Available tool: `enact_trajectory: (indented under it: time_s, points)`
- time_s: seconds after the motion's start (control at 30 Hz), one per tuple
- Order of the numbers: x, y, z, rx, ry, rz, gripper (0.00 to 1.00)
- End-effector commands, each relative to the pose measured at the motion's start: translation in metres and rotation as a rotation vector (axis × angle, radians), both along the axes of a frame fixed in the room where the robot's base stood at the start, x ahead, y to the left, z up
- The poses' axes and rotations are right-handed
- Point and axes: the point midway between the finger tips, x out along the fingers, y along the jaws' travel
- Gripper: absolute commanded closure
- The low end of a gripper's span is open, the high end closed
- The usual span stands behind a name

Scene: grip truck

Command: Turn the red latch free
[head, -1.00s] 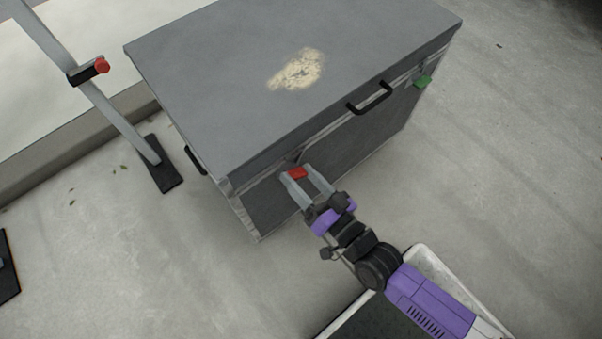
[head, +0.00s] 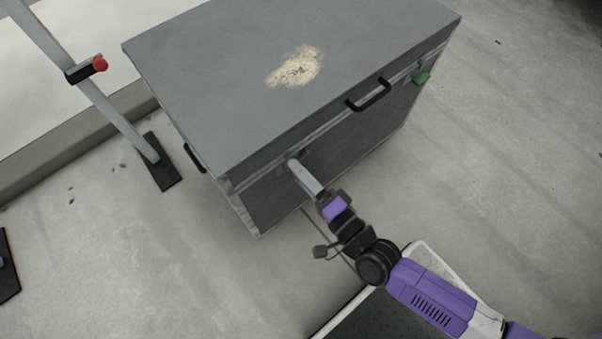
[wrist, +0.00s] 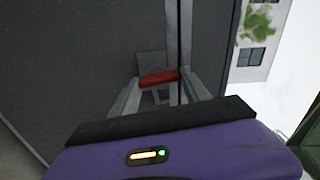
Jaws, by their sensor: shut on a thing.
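The red latch (wrist: 158,77) shows in the wrist view between the two fingertips of my gripper (wrist: 160,84), in front of its grey plate on the case front. My gripper is shut on it, with a finger at each end. In the head view, my gripper (head: 292,165) reaches the upper left of the case front and hides the red latch there. The grey case (head: 215,95) is closed, with its lid down. A green latch (head: 422,78) sits near the right end of the same front edge.
A black handle (head: 369,97) sticks out from the case front, right of my gripper. A metal post with a red knob (head: 100,63) stands on a black foot (head: 163,165) left of the case. The concrete floor right of the case is clear.

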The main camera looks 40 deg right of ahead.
Motion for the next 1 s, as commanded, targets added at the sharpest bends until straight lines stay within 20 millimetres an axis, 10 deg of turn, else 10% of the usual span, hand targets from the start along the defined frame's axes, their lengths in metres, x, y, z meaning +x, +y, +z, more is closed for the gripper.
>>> enact_trajectory:
  time_s: [0.9, 0.93, 1.0]
  points:
    - [-0.0008, -0.0004, -0.0022, 0.172, 0.004, -0.001, 0.86]
    - [-0.0008, -0.0005, -0.0023, 0.172, 0.004, -0.001, 0.4]
    - [-0.0007, -0.0004, -0.0021, 0.171, 0.003, 0.0, 0.26]
